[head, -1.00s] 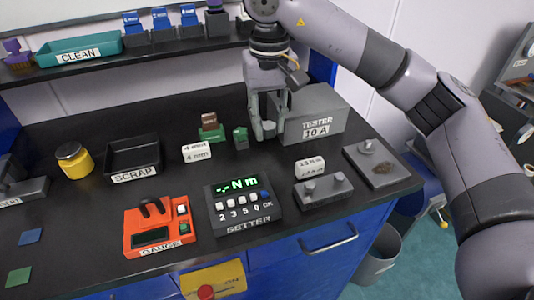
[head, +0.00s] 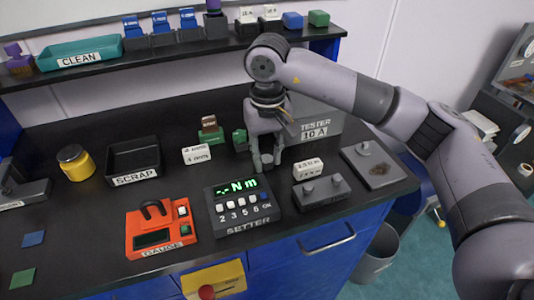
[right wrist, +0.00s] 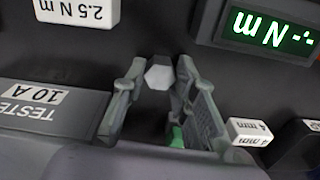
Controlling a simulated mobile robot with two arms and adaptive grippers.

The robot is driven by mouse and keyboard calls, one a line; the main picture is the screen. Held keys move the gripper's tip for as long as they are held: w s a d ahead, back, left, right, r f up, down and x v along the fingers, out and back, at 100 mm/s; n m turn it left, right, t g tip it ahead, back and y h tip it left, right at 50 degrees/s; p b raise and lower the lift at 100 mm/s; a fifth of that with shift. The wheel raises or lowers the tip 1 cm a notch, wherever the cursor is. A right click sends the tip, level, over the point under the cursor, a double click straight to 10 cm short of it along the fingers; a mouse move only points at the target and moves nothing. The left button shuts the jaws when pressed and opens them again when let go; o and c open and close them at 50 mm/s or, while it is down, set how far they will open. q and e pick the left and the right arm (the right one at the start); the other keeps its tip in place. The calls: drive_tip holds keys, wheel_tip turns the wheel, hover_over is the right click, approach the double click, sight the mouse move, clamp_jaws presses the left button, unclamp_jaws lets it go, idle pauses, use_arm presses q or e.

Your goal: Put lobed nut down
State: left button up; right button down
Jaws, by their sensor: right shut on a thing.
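My right gripper (head: 264,164) is shut on a small light grey piece, which I take for the lobed nut (right wrist: 159,73). Its six-sided face shows between the fingertips in the right wrist view; any lobes are hard to make out. In the head view the fingers mostly hide it. The gripper points down over the black bench, behind the setter (head: 240,222) and in front of the tester (head: 318,124). I cannot tell whether the nut touches the bench. My left gripper is not in view.
A white 2.5 N m block (head: 308,170) and a grey two-knob fixture (head: 321,192) stand right of the gripper. A white 4 mm block (head: 197,155) and green pieces (head: 240,140) stand left. A grey plate (head: 385,172) lies far right. The scrap tray (head: 134,180) is farther left.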

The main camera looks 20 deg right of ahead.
sight(267, 159)
drive_tip(key=c, duration=1.3)
unclamp_jaws()
wheel_tip(267, 159, up, 12)
drive_tip(key=shift+r, duration=0.1)
